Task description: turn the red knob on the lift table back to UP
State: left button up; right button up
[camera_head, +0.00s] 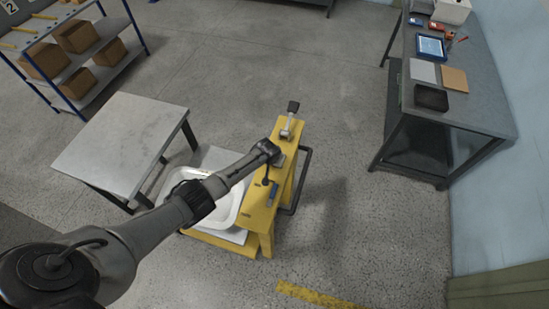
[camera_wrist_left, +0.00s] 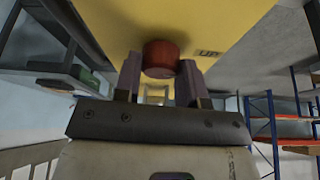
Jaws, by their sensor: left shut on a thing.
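The red knob (camera_wrist_left: 160,55) sits on a yellow panel (camera_wrist_left: 110,18), with an "UP" label (camera_wrist_left: 209,53) to its right in the left wrist view. My left gripper (camera_wrist_left: 160,78) has one finger on each side of the knob and is shut on it. In the head view my left arm reaches from the lower left to the yellow lift table (camera_head: 258,220), with the left gripper (camera_head: 268,180) at its upright yellow side. The knob is hidden there. Which way the knob points cannot be told. My right gripper is not in view.
A white tub shell (camera_head: 232,212) lies beside the yellow upright, partly under my arm. A grey table (camera_head: 125,140) stands to the left, and a shelf with boxes (camera_head: 78,36) behind it. A workbench (camera_head: 465,105) stands at the right. The floor between is clear.

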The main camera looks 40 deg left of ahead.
pick_arm(q)
jog(key=shift+n+y, duration=0.3)
jog(key=shift+n, duration=0.3)
jog(key=o, duration=0.9)
jog(key=shift+s+d+r+p, duration=0.1)
jog(key=shift+s+r+p, duration=0.05)
jog(key=shift+r+p, duration=0.45)
jog(key=shift+p+v, duration=0.8)
jog(key=shift+v, duration=5.5)
